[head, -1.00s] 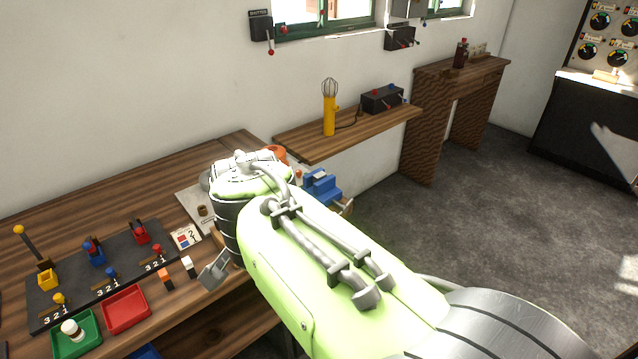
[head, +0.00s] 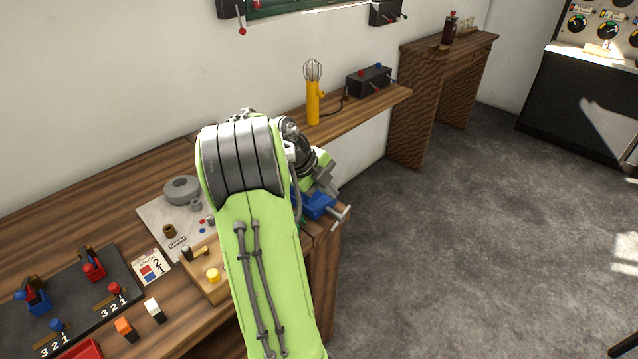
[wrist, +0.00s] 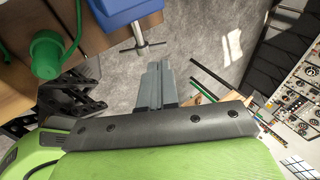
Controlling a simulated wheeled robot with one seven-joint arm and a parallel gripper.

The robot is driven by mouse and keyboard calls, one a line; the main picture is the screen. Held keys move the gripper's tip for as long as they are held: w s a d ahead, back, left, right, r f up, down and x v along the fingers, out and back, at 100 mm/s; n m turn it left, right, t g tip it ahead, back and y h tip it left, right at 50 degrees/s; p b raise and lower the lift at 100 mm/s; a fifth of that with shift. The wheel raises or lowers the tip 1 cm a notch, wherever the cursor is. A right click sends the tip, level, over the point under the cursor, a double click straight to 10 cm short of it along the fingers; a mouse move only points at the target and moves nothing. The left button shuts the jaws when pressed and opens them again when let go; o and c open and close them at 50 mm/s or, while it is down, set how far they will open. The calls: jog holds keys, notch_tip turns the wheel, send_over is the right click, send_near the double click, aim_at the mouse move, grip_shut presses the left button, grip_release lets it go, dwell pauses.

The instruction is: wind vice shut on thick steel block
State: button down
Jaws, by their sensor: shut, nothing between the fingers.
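The blue vice (head: 316,204) is at the right end of the wooden bench, partly hidden by my arm and gripper. Its silver screw and crossbar handle (head: 341,217) stick out past the bench edge. In the wrist view the vice (wrist: 122,10) is at the top, with its T-shaped handle (wrist: 142,46) pointing toward my gripper. My gripper (wrist: 158,66) is shut and empty, its grey fingertips just below the crossbar in that view; the distance in depth is unclear. In the head view my gripper (head: 326,180) appears just above the vice. I cannot make out the steel block or the vice's jaws.
A grey mat (head: 150,212) with small parts and a wooden block with a yellow knob (head: 212,275) lie left of my arm.

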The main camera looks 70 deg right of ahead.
aim_at(347, 208)
jog(key=b+x, duration=0.1)
jog(key=x, duration=0.5)
jog(key=shift+s+d+f, duration=0.1)
jog(key=shift+s+f, duration=0.05)
jog(key=shift+f, duration=0.2)
jog(key=shift+r, duration=0.1)
jog(key=shift+d+y, duration=0.1)
jog(key=shift+y, duration=0.2)
jog(key=shift+s+t, duration=0.1)
jog(key=shift+t, duration=0.2)
